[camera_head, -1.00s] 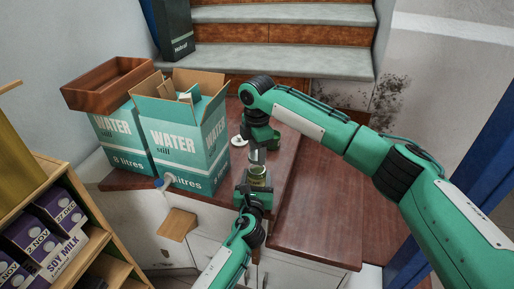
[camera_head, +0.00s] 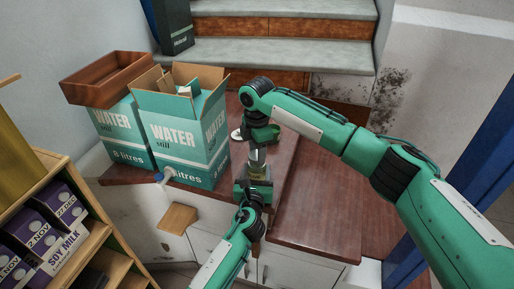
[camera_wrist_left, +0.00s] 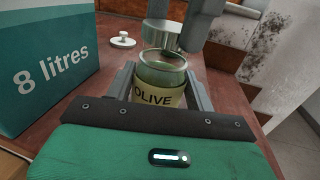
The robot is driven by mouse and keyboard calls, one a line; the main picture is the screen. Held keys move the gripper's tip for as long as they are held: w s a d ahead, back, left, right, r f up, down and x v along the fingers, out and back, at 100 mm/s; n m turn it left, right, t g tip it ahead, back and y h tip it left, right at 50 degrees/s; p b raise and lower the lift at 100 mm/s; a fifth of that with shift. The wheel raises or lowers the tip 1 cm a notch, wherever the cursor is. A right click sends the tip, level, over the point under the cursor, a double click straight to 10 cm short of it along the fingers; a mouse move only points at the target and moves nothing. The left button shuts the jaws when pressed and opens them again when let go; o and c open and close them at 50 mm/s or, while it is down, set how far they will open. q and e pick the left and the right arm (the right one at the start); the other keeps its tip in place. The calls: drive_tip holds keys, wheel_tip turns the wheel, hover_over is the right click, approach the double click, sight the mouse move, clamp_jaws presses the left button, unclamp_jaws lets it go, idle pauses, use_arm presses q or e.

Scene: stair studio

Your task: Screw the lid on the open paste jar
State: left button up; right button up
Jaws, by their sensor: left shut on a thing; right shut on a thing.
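The paste jar (camera_wrist_left: 158,92), a glass jar with a cream label reading OLIVE, stands upright between the fingers of my left gripper (camera_wrist_left: 159,92), which is shut on it. In the head view the jar (camera_head: 260,173) is partly hidden by the grippers. My right gripper (camera_head: 257,148) reaches in from above and is shut on the silver lid (camera_wrist_left: 161,36). In the left wrist view the lid is over the far side of the jar's mouth, and the near rim shows uncovered. I cannot tell whether lid and rim touch.
Water boxes (camera_head: 185,135) stand left of the jar on the brown worktop (camera_head: 318,215). A small white knobbed disc (camera_wrist_left: 123,40) lies behind the jar. A shelf with soy milk cartons (camera_head: 60,205) is at front left. Stairs (camera_head: 285,52) rise behind. The worktop's right part is clear.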

drive_tip(key=shift+f, duration=0.55)
idle(0.4)
